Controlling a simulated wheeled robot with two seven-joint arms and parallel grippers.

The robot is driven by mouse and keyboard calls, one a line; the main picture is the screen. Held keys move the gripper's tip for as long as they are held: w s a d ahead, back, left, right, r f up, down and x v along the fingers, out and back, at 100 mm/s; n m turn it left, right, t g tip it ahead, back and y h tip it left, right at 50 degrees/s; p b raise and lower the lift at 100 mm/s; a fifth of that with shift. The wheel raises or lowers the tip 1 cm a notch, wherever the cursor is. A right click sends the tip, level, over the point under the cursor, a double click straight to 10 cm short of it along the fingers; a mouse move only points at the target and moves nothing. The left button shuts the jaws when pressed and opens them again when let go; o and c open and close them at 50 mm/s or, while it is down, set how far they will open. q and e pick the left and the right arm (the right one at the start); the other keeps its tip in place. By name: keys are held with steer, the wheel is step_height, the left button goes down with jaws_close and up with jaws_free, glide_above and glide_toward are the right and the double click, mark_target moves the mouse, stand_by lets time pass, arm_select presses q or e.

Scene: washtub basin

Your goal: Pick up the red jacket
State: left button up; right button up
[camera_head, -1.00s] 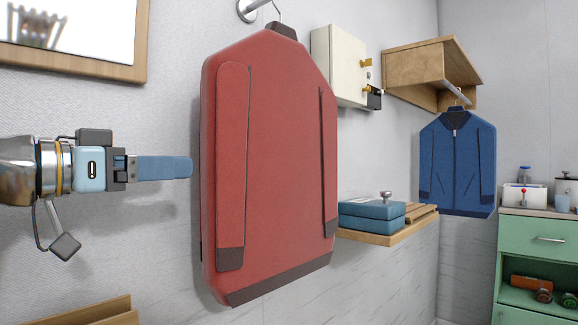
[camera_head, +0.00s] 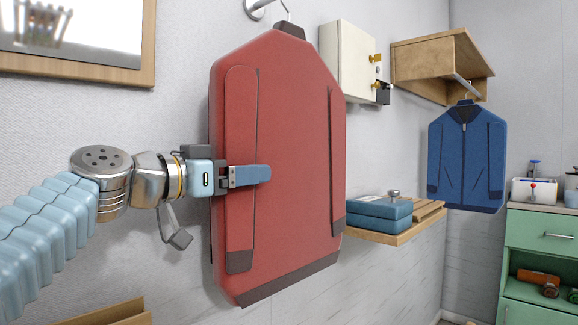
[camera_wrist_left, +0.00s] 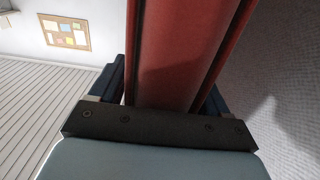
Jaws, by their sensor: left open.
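The red jacket (camera_head: 285,165) hangs from a hook on the left wall in the head view, with dark trim at its collar and hem. My left gripper (camera_head: 250,176) is at the jacket's left side, with one blue finger in front of the near sleeve; the other finger is hidden. In the left wrist view, the red jacket (camera_wrist_left: 180,55) runs between the two dark blue fingers of my left gripper (camera_wrist_left: 165,85), which is open around its edge. Whether the fingers touch the cloth I cannot tell. My right gripper is not in view.
A blue jacket (camera_head: 466,155) hangs under a wooden shelf (camera_head: 425,60) at the right. A white box (camera_head: 346,60) is on the wall behind the red jacket. A low wooden shelf (camera_head: 400,236) holds blue boxes (camera_head: 378,213). A green cabinet (camera_head: 540,232) stands far right.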

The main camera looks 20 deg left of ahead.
arm_select(q)
steer(key=c, duration=1.4)
steer(key=shift+o, duration=0.2)
